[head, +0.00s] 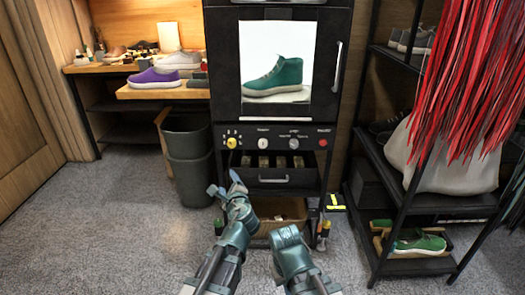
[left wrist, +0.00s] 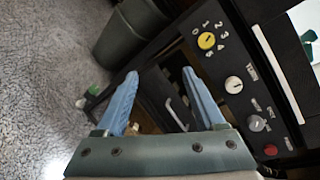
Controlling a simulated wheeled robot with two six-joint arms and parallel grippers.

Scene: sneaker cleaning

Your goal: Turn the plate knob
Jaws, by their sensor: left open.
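The black machine's control panel (head: 275,138) has a yellow knob (head: 231,142) at left, a white knob (head: 263,143), a grey knob (head: 294,143) and a red button (head: 323,142). The labels are too small for me to tell which is the plate knob. In the left wrist view the yellow knob (left wrist: 206,41) has a numbered scale, and the white knob (left wrist: 233,85) and grey knob (left wrist: 257,123) also show. My left gripper (head: 226,182) is open and empty, below the yellow knob and apart from the panel. It also shows in the left wrist view (left wrist: 160,76). My right gripper's fingers do not show.
A green sneaker (head: 275,77) stands behind the machine's window. A drawer (head: 273,181) is under the panel. A grey bin (head: 189,155) stands left, a black shelf rack (head: 400,190) right. Red strands (head: 468,80) hang at the right. Carpet is clear at front left.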

